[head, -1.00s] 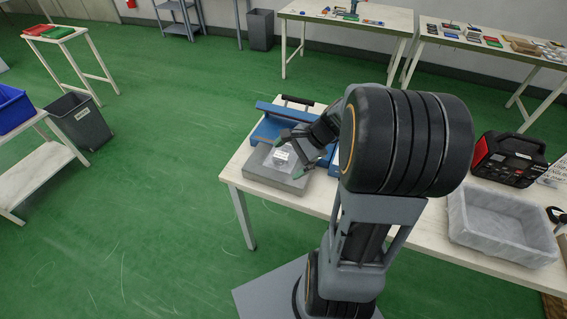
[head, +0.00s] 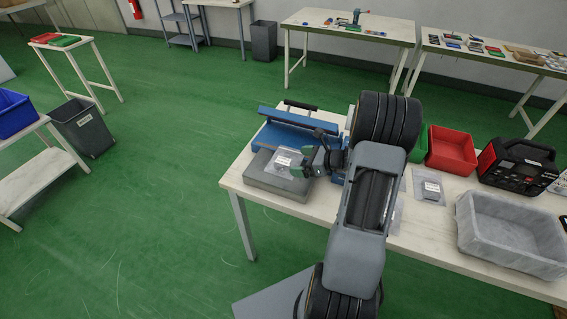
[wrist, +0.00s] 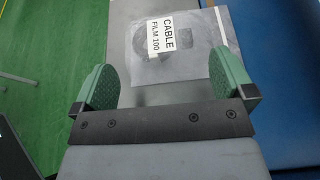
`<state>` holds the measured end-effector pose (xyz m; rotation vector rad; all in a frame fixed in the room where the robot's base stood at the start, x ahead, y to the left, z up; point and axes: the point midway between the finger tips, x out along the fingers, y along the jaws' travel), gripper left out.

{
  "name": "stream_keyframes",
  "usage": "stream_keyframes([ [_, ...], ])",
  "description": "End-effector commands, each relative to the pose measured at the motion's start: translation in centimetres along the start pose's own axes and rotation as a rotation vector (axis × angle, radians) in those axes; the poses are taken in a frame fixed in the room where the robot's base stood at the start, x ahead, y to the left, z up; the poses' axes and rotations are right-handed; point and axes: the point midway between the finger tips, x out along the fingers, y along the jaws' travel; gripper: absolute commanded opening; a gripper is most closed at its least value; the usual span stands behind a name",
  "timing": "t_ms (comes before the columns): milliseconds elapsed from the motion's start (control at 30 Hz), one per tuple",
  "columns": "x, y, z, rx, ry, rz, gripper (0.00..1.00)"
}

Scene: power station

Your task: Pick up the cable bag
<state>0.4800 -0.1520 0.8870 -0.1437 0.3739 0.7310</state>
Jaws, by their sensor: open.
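The cable bag (wrist: 177,50) is a clear flat bag with a dark coiled cable inside and a white label reading "CABLE FILM 100". It lies on a grey flat block (head: 268,180) at the left end of the table, and the bag (head: 284,160) also shows in the head view. My gripper (wrist: 160,78) is open, with its green pads on either side of the bag's near part in the wrist view. Nothing is between the fingers that I can see gripped. In the head view my gripper (head: 309,165) is just right of the bag.
A blue device with a black handle (head: 296,128) stands directly behind the block. Another bag (head: 430,189), a red bin (head: 452,150), a grey tray (head: 510,233) and a black-red case (head: 517,165) stand to the right on the table (head: 420,243).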

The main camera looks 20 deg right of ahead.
Motion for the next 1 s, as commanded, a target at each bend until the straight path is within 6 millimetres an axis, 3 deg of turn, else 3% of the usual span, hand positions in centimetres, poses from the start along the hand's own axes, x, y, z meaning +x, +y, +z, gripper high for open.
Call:
stream_keyframes([
  [200, 1.2, 0.0, 0.0, -0.001, 0.001, 0.001, 1.00],
  [600, 5.7, -0.1, -0.1, -0.002, 0.001, 0.002, 1.00],
  [867, 5.9, -0.1, -0.1, -0.002, 0.001, 0.001, 1.00],
  [1000, 5.9, -0.1, -0.1, -0.002, 0.001, 0.001, 0.89],
])
